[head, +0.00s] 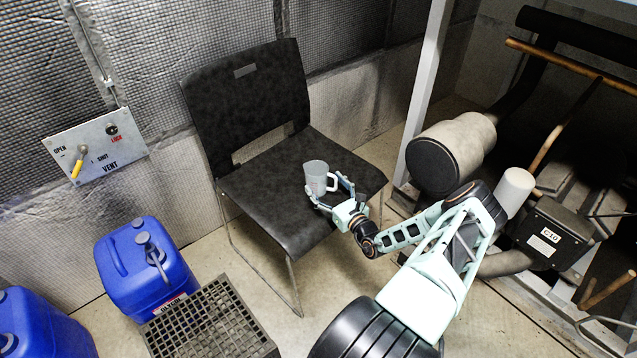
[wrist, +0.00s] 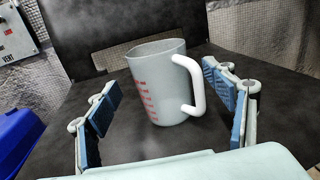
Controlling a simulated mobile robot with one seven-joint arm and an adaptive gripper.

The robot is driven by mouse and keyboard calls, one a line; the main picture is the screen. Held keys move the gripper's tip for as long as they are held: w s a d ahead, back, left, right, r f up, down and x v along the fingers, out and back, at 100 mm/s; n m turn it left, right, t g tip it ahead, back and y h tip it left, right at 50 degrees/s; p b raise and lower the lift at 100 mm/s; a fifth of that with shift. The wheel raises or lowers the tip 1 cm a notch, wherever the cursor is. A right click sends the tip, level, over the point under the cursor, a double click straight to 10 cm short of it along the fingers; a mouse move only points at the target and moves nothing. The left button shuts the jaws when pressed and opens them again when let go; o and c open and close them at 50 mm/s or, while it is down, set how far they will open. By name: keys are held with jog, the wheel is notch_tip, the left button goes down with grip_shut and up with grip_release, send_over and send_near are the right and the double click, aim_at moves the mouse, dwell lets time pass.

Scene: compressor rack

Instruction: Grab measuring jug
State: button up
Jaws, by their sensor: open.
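The measuring jug (head: 316,177) is grey with a white handle and stands upright on the seat of a black chair (head: 258,199). In the wrist view the jug (wrist: 157,88) shows red measuring marks, and its handle faces right. My gripper (head: 329,197) is open at the near side of the jug. In the wrist view my gripper's blue-padded fingers (wrist: 170,103) stand wide apart, one to the left of the jug and one to the right beyond the handle. Neither finger clearly touches the jug.
A blue canister (head: 146,268) and a dark grated crate (head: 210,322) stand on the floor at left. A vent panel (head: 97,148) is on the wall. Compressor piping and a cylinder (head: 452,152) fill the right side. The chair's backrest (head: 247,95) rises behind the jug.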

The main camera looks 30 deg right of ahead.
aim_at(323, 183)
jog(key=w+b, duration=0.1)
jog(key=w, duration=0.3)
jog(key=shift+w+f, duration=0.2)
jog(key=c, duration=1.2)
